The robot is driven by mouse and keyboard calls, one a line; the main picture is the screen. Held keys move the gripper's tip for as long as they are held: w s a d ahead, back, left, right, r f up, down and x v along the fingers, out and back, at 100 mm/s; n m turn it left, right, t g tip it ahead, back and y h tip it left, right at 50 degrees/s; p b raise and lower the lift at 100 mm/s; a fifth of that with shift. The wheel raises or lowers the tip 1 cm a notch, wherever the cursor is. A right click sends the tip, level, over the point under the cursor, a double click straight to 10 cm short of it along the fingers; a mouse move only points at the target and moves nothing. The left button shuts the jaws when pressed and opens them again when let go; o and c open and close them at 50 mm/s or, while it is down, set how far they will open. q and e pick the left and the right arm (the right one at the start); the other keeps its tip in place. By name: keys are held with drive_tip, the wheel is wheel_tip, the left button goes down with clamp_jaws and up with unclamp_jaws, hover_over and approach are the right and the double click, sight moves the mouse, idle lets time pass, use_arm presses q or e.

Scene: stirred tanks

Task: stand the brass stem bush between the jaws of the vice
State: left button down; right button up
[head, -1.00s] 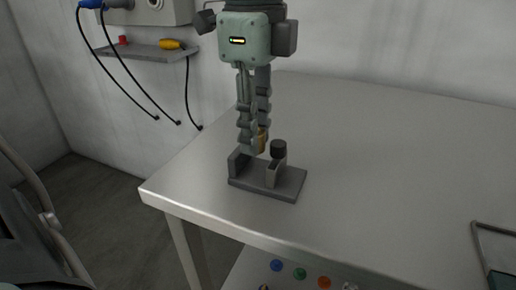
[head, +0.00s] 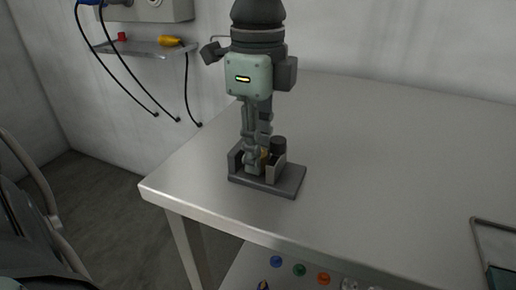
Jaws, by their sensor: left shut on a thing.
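The vice (head: 287,188) is a dark grey base with two upright jaws and a black round knob behind the right jaw. It stands on the grey table near its left front corner. My left gripper (head: 257,168) points straight down, with its fingertips down between the jaws. It is shut on the brass stem bush (head: 264,155), a small golden piece that shows only in part behind the fingers. The bush is between the jaws; whether its lower end touches the base is hidden. My right gripper is not in view.
The table top (head: 400,150) is clear behind and right of the vice. A framed tray (head: 492,240) lies at the right edge. A wall shelf (head: 150,48) holds a yellow and a red item, with cables hanging below. Several coloured round things show under the table.

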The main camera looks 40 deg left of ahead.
use_arm(q)
drive_tip(key=c, duration=1.7)
unclamp_jaws()
drive_tip(key=shift+o, duration=1.8)
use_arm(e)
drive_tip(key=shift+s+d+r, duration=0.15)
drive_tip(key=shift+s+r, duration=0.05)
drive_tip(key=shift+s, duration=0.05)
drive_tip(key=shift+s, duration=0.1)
use_arm(q)
drive_tip(key=shift+r, duration=0.1)
